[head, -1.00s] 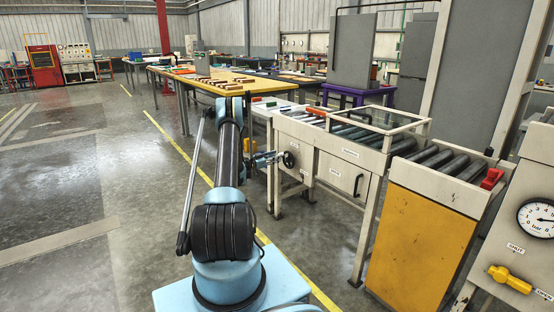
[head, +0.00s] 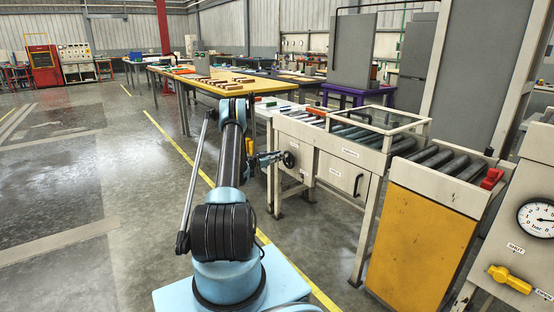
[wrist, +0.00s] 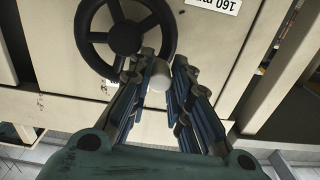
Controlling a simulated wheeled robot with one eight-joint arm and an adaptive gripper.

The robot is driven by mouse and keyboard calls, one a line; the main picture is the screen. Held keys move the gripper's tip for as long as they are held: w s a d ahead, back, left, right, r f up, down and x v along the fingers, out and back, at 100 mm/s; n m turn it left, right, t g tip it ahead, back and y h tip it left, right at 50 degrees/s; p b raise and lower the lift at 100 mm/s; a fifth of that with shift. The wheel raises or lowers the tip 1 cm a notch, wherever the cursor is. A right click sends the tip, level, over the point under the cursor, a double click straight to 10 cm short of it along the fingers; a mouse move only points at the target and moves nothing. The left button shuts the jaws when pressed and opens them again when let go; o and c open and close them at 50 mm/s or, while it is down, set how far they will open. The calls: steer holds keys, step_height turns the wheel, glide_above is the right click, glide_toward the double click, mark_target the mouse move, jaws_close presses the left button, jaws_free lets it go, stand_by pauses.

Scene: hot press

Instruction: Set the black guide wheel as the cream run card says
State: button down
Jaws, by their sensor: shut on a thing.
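The black guide wheel (head: 289,159) is on the side of the cream roller table. In the wrist view the wheel (wrist: 125,38) shows its hub, spokes and round rim. A pale round knob (wrist: 159,76) at the rim sits between my fingertips. My gripper (wrist: 158,72) is shut on this knob; in the head view my gripper (head: 274,159) reaches the wheel from the left. I cannot make out the cream run card.
The roller table (head: 345,148) has a drawer-like front with a black handle. An orange-yellow panel (head: 420,235) stands to its right, then a pressure gauge (head: 538,218) and a yellow valve handle (head: 510,279). The floor to the left is open.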

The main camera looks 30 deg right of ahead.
mark_target(292, 166)
step_height(292, 166, down, 7)
steer(key=s+n, duration=0.2)
steer(key=n, duration=1.6)
steer(key=shift+s+d+r+n, duration=0.1)
steer(key=shift+s+r+n, duration=0.2)
steer(key=shift+s+n, duration=1.75)
steer(key=shift+s+d+r+n, duration=0.2)
steer(key=shift+r+n, duration=0.15)
steer(key=shift+n, duration=3.55)
steer(key=shift+s+d+r+n, duration=0.1)
steer(key=shift+s+r+n, duration=0.2)
steer(key=shift+s+n, duration=1.75)
steer(key=shift+w+n, duration=0.85)
steer(key=shift+n, duration=0.15)
steer(key=c, duration=1.4)
jaws_free()
steer(key=shift+c, duration=0.2)
